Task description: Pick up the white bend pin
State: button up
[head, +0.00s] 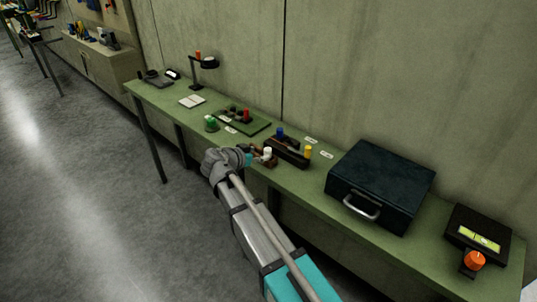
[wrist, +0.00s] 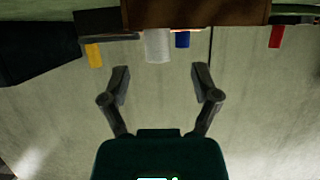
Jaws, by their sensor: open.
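In the wrist view, which shows the scene upside down, the white pin (wrist: 158,46) lies ahead of the gap between my fingers, roughly centred. My gripper (wrist: 160,72) is open and empty, its two fingers spread to either side. In the head view my gripper (head: 257,158) is at the bench's front edge, close to the pin. The pin's lower part is partly hidden there.
A green pin (head: 211,121) and a red pin (head: 246,115) stand further left. A dark case (head: 381,180) sits to the right. The wall closes off the back.

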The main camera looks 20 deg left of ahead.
aim_at(265, 153)
jog(key=shift+w, duration=0.1)
jog(key=shift+b+x, duration=1.05)
jog(key=shift+x, duration=1.5)
jog(key=shift+d+f, duration=0.1)
jog(key=shift+d, duration=0.1)
grip_shut()
